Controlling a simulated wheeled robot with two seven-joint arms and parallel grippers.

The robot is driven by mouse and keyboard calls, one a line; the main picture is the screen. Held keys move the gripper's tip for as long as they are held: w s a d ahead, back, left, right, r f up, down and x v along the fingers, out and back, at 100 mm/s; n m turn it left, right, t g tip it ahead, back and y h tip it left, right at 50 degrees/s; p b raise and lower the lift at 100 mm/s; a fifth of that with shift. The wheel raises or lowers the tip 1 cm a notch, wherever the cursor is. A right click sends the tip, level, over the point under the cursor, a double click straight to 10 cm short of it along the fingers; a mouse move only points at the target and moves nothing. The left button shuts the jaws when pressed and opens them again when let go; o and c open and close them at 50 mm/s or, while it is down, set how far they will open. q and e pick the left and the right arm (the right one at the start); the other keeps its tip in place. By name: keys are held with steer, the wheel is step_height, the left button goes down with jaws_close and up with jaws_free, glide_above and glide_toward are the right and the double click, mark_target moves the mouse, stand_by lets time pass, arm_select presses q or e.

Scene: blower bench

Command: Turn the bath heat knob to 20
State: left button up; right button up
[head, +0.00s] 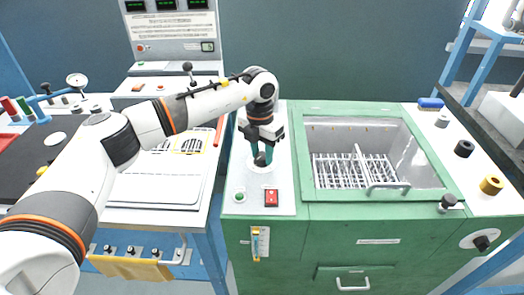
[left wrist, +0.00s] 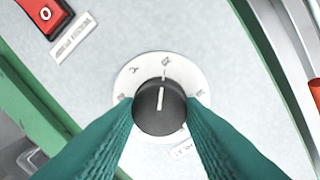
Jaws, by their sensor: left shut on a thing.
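The heat knob (head: 261,160) is a dark round knob on a white dial on the pale panel left of the bath. In the left wrist view the knob (left wrist: 152,122) has a white pointer line aimed almost straight up, close to a mark (left wrist: 165,61) that looks like a turned 20. Other dial marks are small and partly covered by the fingers. My left gripper (head: 263,152) comes from above, and its teal fingers are shut on the knob, one on each side, as the left wrist view (left wrist: 160,110) shows. My right gripper is out of view.
A red switch (head: 271,198) and a green button (head: 239,196) sit at the panel's front. The open bath (head: 430,181) with wire racks lies to the right. Another dark knob (head: 482,242) is on the cabinet front. A white bench (head: 155,190) stands to the left.

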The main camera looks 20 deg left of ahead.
mark_target(260, 154)
arm_select(q)
steer(key=o, duration=1)
step_height(260, 154, up, 12)
steer(key=shift+w+a+b, duration=0.15)
steer(key=shift+a+b, duration=0.15)
steer(key=shift+b, duration=0.1)
steer(key=shift+f, duration=0.1)
